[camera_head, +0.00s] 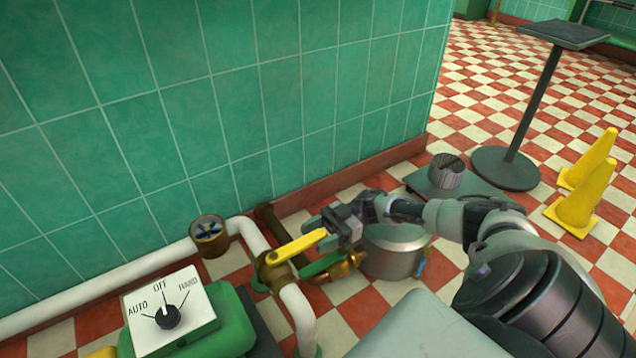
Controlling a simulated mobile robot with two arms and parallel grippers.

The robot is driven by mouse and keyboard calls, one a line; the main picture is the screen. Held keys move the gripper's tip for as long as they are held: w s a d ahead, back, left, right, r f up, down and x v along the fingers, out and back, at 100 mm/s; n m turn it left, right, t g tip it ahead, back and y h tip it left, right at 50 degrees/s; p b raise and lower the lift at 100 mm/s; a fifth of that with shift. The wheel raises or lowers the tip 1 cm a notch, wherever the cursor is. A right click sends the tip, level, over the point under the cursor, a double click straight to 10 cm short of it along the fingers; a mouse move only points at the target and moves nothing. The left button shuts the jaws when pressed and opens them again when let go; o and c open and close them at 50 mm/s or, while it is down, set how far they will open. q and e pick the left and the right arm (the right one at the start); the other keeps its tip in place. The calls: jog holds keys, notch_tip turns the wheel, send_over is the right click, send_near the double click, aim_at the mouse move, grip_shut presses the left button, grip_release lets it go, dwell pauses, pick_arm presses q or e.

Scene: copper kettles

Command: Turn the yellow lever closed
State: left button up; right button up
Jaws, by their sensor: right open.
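The yellow lever (299,246) sits on a brass valve (273,272) in the white pipe. It points from the valve toward the upper right, across the pipe's downward run. My right gripper (334,229) is open at the lever's free end, with its fingers close around or beside the tip. I cannot tell whether they touch it. A green lever (318,266) on another brass fitting lies just below and to the right. My left gripper is not in view.
A selector box (170,312) marked AUTO, OFF and HAND stands at lower left. A round gauge (209,234) is by the white pipe (110,270). A metal pot (393,250) sits under my right wrist. Yellow cones (580,197) and a stand (532,108) are at right.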

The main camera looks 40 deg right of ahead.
jog(key=shift+d, duration=0.1)
jog(key=shift+d, duration=0.25)
jog(key=s+d, duration=0.1)
jog(key=d, duration=0.9)
jog(key=shift+s, duration=0.2)
